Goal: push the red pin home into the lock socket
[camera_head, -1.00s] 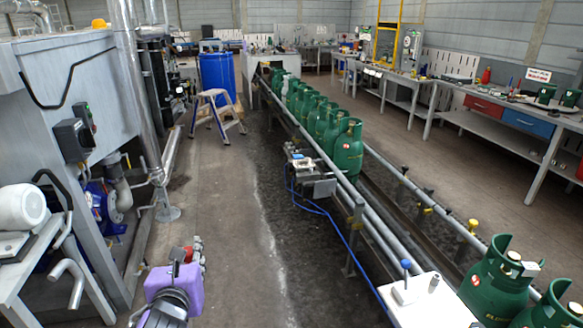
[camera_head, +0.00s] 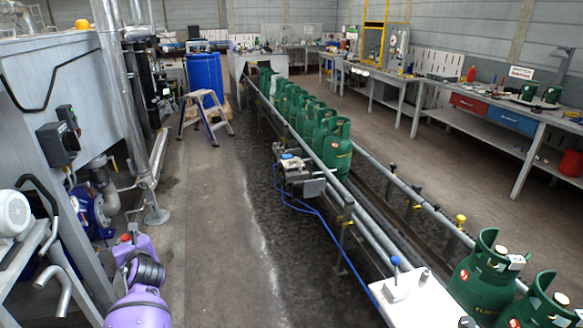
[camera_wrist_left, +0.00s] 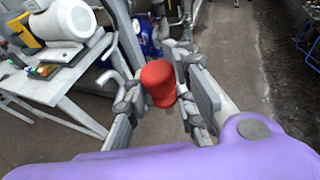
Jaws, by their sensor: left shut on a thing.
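The red pin (camera_wrist_left: 158,83) is held upright between the fingers of my left gripper (camera_wrist_left: 160,92) in the left wrist view. Its rounded red head shows; its lower part is hidden. In the head view my left gripper (camera_head: 127,242) is at the lower left, over the walkway, with a small red spot of the pin showing. A white block (camera_head: 410,302) at the lower right carries a blue-knobbed lever and a short grey cylinder; I cannot tell whether the lock socket is there. The pin is far from this block. My right gripper is not in view.
Green gas cylinders (camera_head: 337,150) stand in a row on the conveyor (camera_head: 365,215). A grey clamp unit (camera_head: 300,172) with a blue hose sits beside it. A stepladder (camera_head: 203,113) and machinery stand at left. The walkway between is clear.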

